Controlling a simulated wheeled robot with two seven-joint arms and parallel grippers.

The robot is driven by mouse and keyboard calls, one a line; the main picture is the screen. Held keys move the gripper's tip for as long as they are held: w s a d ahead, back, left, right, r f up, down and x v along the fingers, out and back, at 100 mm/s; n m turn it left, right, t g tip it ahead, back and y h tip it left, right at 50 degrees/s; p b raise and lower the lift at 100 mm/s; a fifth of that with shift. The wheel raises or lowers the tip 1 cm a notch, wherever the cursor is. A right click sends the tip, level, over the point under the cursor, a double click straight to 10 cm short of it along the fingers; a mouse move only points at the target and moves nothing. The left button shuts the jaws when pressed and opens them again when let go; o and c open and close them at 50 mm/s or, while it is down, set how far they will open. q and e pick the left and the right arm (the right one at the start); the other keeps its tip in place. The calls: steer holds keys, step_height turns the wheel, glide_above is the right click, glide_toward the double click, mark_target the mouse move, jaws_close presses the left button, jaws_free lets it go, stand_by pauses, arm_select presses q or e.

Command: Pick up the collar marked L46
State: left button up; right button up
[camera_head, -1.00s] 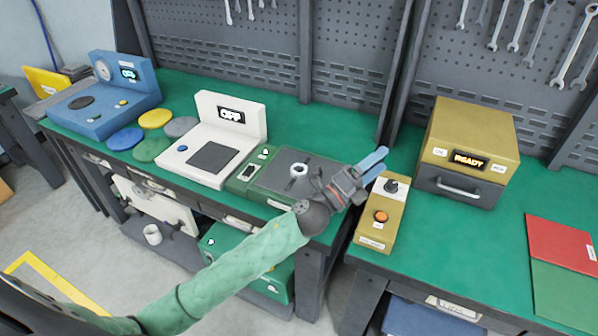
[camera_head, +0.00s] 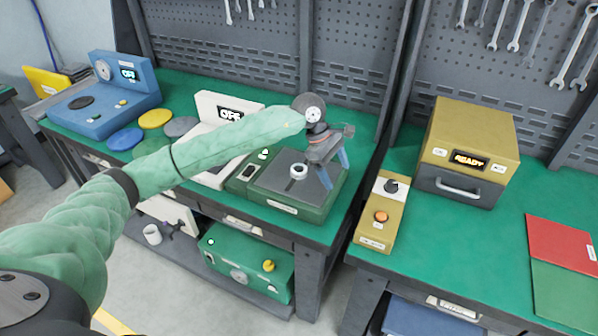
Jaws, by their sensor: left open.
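A small white ring-shaped collar (camera_head: 299,171) sits on the dark top plate of a green device (camera_head: 290,195) on the left bench. Any marking on it is too small to read. A second white ring-like piece (camera_head: 152,234) lies on the lower shelf; its marking cannot be read either. My left gripper (camera_head: 335,182) is open and empty, with its blue fingers pointing down just right of the collar on the device, apart from it. My right gripper is not in view.
A white device (camera_head: 240,107) is partly hidden behind my left arm. A yellow control box (camera_head: 381,215) and a yellow oven-like unit reading READY (camera_head: 467,140) stand to the right. A pegboard with wrenches rises behind. A green case (camera_head: 250,265) sits below.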

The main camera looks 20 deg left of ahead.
mark_target(299, 169)
arm_select(q)
steer(key=w+a+r+y, duration=0.1)
steer(key=a, duration=0.3)
steer(key=w+a+y, duration=0.1)
steer(key=a+y, duration=0.1)
steer(key=a, duration=0.2)
steer(key=w+a+r+y, duration=0.1)
steer(key=a+y, duration=0.1)
steer(key=a, duration=0.2)
steer(key=shift+w+a+r, duration=0.25)
steer(key=shift+a+r, duration=0.05)
steer(key=shift+f+p, duration=0.5)
steer(key=shift+f, duration=0.75)
steer(key=f+p, duration=0.2)
steer(key=f, duration=0.2)
steer(key=shift+s+d+f+p, duration=0.15)
steer(key=shift+d+p, duration=0.1)
steer(key=shift+p, duration=0.15)
steer(key=shift+f, duration=0.45)
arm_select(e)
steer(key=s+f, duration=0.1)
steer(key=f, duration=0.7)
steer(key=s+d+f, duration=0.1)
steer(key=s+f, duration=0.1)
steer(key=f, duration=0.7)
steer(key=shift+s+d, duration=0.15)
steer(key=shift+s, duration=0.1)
arm_select(q)
steer(key=c, duration=1.3)
steer(key=shift+c, duration=0.2)
